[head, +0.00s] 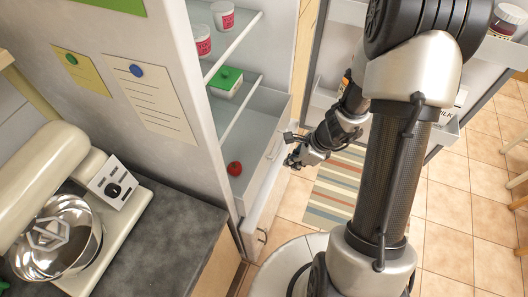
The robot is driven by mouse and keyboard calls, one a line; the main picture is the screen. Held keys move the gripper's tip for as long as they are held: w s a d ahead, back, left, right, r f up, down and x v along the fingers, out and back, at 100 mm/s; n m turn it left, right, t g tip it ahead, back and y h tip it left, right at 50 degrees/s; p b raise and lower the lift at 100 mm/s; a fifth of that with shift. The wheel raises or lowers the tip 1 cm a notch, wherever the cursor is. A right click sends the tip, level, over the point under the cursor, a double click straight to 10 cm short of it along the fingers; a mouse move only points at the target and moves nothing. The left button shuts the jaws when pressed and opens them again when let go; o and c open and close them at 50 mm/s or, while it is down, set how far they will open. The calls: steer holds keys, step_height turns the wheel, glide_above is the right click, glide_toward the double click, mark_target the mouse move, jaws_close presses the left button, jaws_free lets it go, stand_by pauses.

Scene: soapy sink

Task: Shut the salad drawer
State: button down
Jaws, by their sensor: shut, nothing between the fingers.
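The open fridge stands in the middle of the head view. Its salad drawer (268,158) is pulled out below the glass shelves, with its pale front facing my arm. A red tomato (234,168) lies inside it. My gripper (292,162) is shut and empty, just right of the drawer front. I cannot tell whether it touches the front. My arm covers part of the open fridge door.
The fridge door (498,52) stands open at the right, with jars and a milk carton in its racks. A green-lidded box (226,80) and cups sit on the shelves. A mixer (60,190) stands on the left counter. A striped rug (338,190) lies on the tiled floor.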

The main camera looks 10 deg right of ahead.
steer(key=w+a+f+b, duration=0.2)
steer(key=f, duration=0.3)
steer(key=w+a+f+m+b, duration=0.1)
steer(key=a+f+b, duration=0.2)
steer(key=f, duration=0.3)
steer(key=shift+w+a, duration=0.3)
steer(key=shift+w, duration=0.1)
steer(key=shift+a, duration=0.1)
steer(key=w+a+p, duration=0.1)
steer(key=w+a, duration=0.2)
steer(key=a, duration=0.1)
steer(key=w+a+p, duration=0.2)
steer(key=w+a, duration=0.1)
steer(key=a, duration=0.1)
steer(key=w+a+p, duration=0.2)
steer(key=w+a, duration=0.1)
steer(key=a, duration=0.1)
